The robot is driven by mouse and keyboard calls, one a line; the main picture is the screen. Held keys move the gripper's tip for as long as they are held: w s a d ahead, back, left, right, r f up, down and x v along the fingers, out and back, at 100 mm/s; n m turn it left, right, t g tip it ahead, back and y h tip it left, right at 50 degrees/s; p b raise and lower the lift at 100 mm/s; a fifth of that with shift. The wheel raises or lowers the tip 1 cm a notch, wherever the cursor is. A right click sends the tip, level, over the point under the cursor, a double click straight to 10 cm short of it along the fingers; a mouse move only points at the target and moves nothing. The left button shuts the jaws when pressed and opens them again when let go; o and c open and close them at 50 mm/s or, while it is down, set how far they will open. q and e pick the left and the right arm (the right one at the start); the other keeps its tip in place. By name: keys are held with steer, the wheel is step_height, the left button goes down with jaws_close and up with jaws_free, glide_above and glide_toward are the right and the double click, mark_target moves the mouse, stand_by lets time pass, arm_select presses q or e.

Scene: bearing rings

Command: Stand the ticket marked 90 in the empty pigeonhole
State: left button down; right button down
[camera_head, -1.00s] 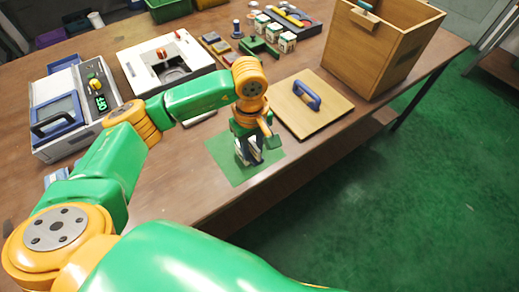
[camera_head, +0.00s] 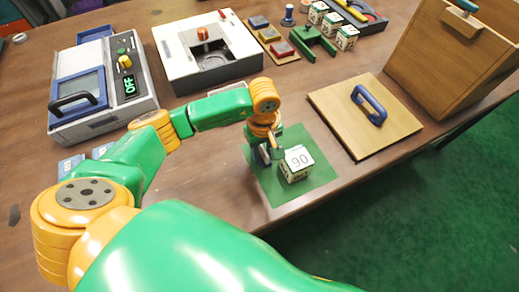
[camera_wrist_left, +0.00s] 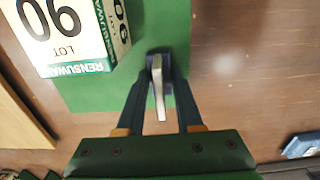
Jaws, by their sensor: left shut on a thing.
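A white box marked 90 (camera_head: 298,163) sits on a green mat (camera_head: 275,195) near the table's front edge. It also shows at upper left in the left wrist view (camera_wrist_left: 70,35), with "LOT" and green lettering. My left gripper (camera_head: 262,153) is low over the mat, just left of the box and apart from it. In the left wrist view its fingers (camera_wrist_left: 160,75) are shut on a narrow pale thing with a dark end, which I cannot identify. I cannot make out a separate ticket or a pigeonhole. My right gripper is not in view.
A wooden board with a blue handle (camera_head: 398,133) lies right of the mat, with a tall wooden bin (camera_head: 440,60) beyond. A device reading OFF (camera_head: 140,100) and a white machine (camera_head: 240,50) stand at the back left. White-green boxes (camera_head: 347,38) stand behind.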

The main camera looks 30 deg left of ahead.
arm_select(q)
steer(key=shift+s+d+r, duration=0.1)
steer(key=shift+d, duration=0.15)
steer(key=shift+s+d+f+b, duration=0.1)
steer(key=shift+d+f+b, duration=0.1)
steer(key=shift+b, duration=0.1)
steer(key=c, duration=0.6)
jaws_free()
steer(key=shift+a, duration=0.2)
